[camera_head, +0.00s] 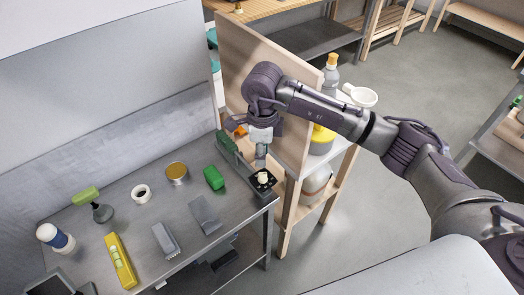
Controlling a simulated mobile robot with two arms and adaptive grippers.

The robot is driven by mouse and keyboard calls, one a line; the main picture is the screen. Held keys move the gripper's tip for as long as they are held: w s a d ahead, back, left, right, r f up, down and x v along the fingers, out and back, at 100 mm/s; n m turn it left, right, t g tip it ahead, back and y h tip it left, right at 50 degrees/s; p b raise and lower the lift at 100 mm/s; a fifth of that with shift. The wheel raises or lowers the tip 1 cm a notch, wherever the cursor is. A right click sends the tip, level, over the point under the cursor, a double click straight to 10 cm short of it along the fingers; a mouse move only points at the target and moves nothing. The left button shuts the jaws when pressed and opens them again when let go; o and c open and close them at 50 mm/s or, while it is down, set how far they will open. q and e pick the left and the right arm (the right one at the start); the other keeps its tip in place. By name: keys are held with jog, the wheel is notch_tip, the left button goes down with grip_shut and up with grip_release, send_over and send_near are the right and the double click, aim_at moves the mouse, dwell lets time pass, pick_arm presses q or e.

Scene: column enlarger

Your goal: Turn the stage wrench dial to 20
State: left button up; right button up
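A small black plate with a cream round knob (263,176), which looks like the dial, sits at the right end of the grey workbench (190,222). Its markings are too small to read. My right arm reaches in from the right, over a wooden panel. My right gripper (261,158) points down just above the knob. I cannot tell whether it touches the knob, and its finger opening is too small to make out. My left gripper is not in view.
A green block (214,177), an orange-lidded tin (176,172), a white tape roll (141,193) and a yellow level (120,261) lie on the bench. An upright wooden panel (239,62) stands behind my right gripper. A shelf with containers is to its right.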

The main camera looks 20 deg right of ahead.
aim_at(263, 173)
jog(key=shift+d, duration=0.25)
jog(key=shift+a+f+b, duration=0.1)
jog(key=shift+f+b, duration=1.6)
jog(key=shift+f, duration=2.05)
jog(key=shift+f+b, duration=0.15)
jog(key=shift+b, duration=0.25)
